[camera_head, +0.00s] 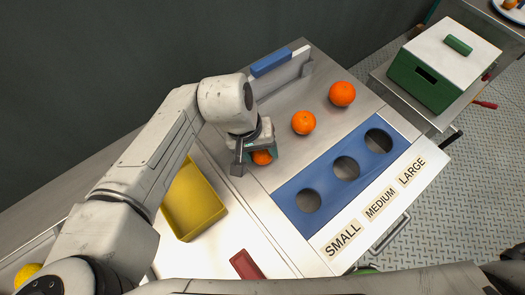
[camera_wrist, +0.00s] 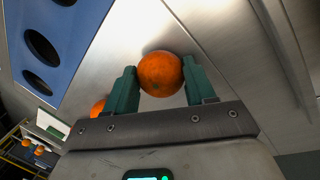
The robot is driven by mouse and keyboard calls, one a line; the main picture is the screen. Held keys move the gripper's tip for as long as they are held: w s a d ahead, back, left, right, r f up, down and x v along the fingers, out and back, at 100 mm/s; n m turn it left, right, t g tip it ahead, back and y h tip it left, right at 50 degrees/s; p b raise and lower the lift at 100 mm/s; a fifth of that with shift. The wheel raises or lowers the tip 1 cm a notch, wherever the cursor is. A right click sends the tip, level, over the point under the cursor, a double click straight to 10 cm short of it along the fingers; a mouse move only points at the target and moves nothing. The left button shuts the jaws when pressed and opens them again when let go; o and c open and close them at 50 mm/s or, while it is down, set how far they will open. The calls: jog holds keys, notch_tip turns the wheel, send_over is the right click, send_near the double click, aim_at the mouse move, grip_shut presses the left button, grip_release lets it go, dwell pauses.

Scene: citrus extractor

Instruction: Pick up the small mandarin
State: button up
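The small mandarin (camera_head: 262,157) is orange and partly hidden by my gripper (camera_head: 255,158) in the head view. In the wrist view the small mandarin (camera_wrist: 160,74) sits between the two green fingers of my gripper (camera_wrist: 161,72). The fingers lie against its two sides, with no clear gap. It is at or close to the metal surface; whether it touches the surface I cannot tell. A medium mandarin (camera_head: 303,122) and a larger one (camera_head: 342,94) rest on the metal to the upper right.
A blue panel (camera_head: 321,182) with three holes is labelled SMALL, MEDIUM and LARGE. A yellow bin (camera_head: 193,205) is left of my gripper. A low rail with a blue block (camera_head: 270,63) stands behind. A green box (camera_head: 425,83) is at the right.

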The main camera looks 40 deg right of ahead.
jog(key=c, duration=0.3)
jog(key=shift+r, duration=0.15)
